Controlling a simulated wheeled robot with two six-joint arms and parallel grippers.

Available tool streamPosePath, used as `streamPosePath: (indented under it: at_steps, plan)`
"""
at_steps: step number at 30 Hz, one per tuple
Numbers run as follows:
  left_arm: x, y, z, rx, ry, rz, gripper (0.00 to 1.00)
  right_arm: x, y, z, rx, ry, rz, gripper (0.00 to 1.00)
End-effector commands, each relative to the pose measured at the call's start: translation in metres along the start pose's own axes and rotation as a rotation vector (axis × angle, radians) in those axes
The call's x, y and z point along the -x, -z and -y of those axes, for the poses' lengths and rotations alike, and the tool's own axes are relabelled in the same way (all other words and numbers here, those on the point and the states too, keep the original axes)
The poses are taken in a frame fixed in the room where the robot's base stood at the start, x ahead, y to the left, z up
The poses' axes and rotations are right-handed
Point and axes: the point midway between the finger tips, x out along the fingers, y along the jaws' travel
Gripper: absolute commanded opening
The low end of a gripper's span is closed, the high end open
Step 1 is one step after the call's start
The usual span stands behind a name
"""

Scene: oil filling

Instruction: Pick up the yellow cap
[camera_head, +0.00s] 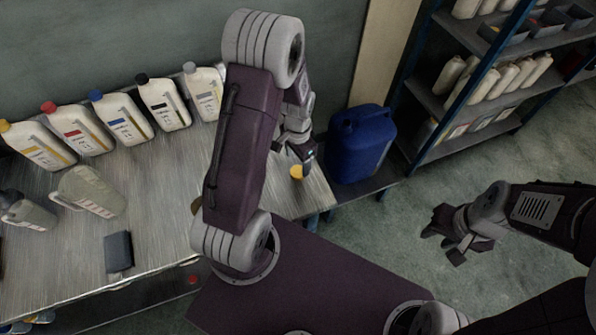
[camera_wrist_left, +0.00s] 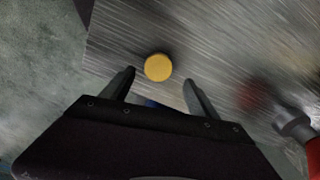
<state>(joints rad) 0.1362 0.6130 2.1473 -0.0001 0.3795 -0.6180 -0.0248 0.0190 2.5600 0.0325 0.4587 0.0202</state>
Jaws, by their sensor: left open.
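The yellow cap (camera_head: 296,172) lies near the right end of the metal table (camera_head: 170,215), close to its edge. In the left wrist view the round yellow cap (camera_wrist_left: 158,67) sits just ahead of the gap between the fingertips. My left gripper (camera_head: 300,157) is above the cap, partly hidden by my own arm in the head view. In the left wrist view my left gripper (camera_wrist_left: 158,80) is open, with one finger on each side and nothing between them. My right gripper (camera_head: 447,236) is away from the table at the right, over the floor. Its finger gap is unclear.
Bottles with yellow (camera_head: 35,143), red (camera_head: 78,130), blue (camera_head: 122,118), black (camera_head: 163,103) and grey (camera_head: 203,90) caps line the table's back. A measuring jug (camera_head: 90,192) and a dark block (camera_head: 118,252) are at left. A blue canister (camera_head: 361,145) stands right of the table.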

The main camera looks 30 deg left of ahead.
Motion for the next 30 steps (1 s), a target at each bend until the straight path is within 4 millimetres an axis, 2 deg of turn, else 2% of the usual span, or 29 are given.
streamPosePath:
  at_steps: [6,9,15,17,22,30]
  plan:
    - [-0.04,-0.004,-0.004,0.0,-0.004,0.006,0.69,0.001,0.0,0.0,0.0,0.0,0.0,0.36]
    - [-0.048,-0.003,-0.004,0.0,-0.002,0.003,0.69,0.001,0.0,0.0,0.0,0.0,0.0,0.36]
    - [-0.048,-0.003,-0.003,0.0,-0.001,0.001,0.69,0.001,0.0,0.0,0.0,0.0,0.0,0.36]
    - [-0.048,-0.003,-0.003,0.0,-0.001,0.001,0.55,0.0,0.0,0.0,0.0,0.0,0.0,0.36]
    - [-0.048,-0.003,-0.003,0.0,-0.001,0.001,0.08,0.0,0.0,0.0,0.0,0.0,0.0,0.36]
    - [-0.047,-0.003,-0.003,0.0,-0.001,0.001,0.07,0.001,0.0,0.0,0.0,0.0,0.0,0.36]
